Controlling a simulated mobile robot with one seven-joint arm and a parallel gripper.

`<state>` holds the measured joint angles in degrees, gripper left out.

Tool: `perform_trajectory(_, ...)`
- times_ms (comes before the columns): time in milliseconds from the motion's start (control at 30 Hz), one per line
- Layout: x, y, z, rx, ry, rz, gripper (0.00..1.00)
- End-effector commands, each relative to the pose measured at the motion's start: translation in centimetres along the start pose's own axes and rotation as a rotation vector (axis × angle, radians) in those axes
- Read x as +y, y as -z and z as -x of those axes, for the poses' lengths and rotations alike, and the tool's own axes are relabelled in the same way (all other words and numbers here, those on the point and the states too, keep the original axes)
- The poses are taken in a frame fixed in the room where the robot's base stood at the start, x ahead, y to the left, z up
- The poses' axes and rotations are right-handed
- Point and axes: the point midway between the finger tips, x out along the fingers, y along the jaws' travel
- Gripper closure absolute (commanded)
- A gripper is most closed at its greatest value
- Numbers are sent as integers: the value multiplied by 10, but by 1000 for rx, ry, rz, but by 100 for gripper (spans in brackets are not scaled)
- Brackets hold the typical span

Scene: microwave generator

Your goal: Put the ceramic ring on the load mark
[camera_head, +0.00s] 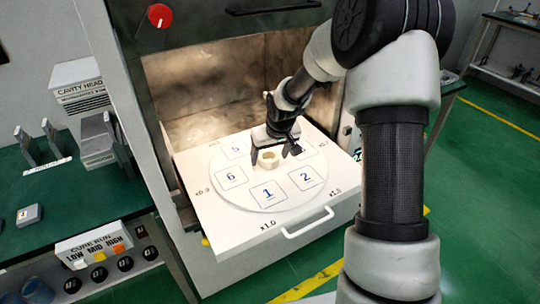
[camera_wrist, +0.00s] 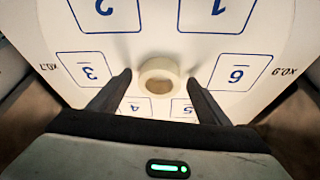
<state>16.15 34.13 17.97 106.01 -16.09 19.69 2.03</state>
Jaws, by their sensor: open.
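The cream ceramic ring (camera_head: 266,158) is near the middle of a white round plate (camera_head: 243,195) with numbered squares, on the pulled-out white tray of the cabinet. In the wrist view the ring (camera_wrist: 160,65) lies flat, hole facing me, between my fingertips. My gripper (camera_head: 271,156) reaches down over the plate with its fingers apart, one on each side of the ring. In the wrist view my gripper (camera_wrist: 160,78) shows a gap between each finger and the ring. No separate mark shows under the ring; I cannot tell which mark is the load mark.
The tray has a front handle (camera_head: 307,222) and printed multipliers around the plate. The lit cavity (camera_head: 215,90) is behind it, under a raised door. A green bench (camera_head: 75,190) at left holds grey blocks and a "CUBE RUN" box (camera_head: 93,243). Green floor is open at right.

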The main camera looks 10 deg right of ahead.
Motion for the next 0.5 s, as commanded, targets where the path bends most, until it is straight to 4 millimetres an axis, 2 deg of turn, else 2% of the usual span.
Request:
perform_trajectory(167, 1, 2, 27, 4, -2, -1, 29)
perform_trajectory(500, 1, 2, 98, 3, -2, -2, 29)
